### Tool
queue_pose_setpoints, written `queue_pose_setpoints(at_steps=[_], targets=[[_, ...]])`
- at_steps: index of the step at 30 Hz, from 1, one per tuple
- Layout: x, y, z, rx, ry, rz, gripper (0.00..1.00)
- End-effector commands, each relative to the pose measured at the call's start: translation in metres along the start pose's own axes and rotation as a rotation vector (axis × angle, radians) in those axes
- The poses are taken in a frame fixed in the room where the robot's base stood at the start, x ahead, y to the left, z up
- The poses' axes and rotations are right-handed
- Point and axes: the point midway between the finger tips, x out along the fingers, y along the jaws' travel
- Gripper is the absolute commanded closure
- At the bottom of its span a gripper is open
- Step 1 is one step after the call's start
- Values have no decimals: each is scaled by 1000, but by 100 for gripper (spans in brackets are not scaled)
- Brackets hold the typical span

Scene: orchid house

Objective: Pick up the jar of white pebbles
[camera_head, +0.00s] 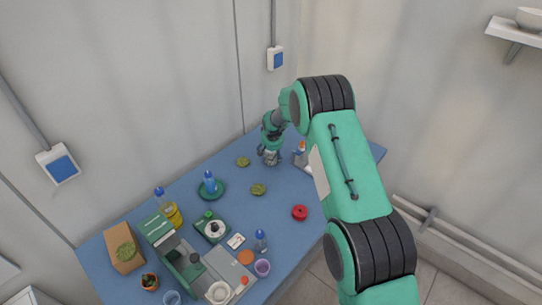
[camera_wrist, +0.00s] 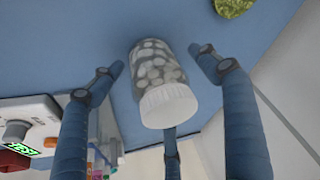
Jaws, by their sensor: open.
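The jar of white pebbles (camera_wrist: 157,72) is clear with a white lid (camera_wrist: 168,105), and shows in the middle of the wrist view above the blue table. My gripper (camera_wrist: 155,66) is open, with its blue fingers spread on both sides of the jar and another finger beyond the lid. Gaps show between the side fingers and the jar. In the head view my gripper (camera_head: 268,157) is low over the far part of the table; the jar cannot be made out clearly there.
A device with a green display (camera_wrist: 40,140) stands left of the jar in the wrist view. A yellow-green clump (camera_wrist: 233,7) lies at upper right.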

Motion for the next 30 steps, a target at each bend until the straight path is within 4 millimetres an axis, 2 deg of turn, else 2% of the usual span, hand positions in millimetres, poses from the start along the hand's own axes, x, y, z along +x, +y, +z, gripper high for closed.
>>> queue_pose_setpoints(at_steps=[14, 15, 21, 24, 30], targets=[[0, 0, 0, 0, 0, 0, 24], [0, 0, 0, 0, 0, 0, 26], [-1, 0, 0, 0, 0, 0, 66], [-1, 0, -2, 0, 2, 0, 82], [-1, 0, -2, 0, 2, 0, 82]])
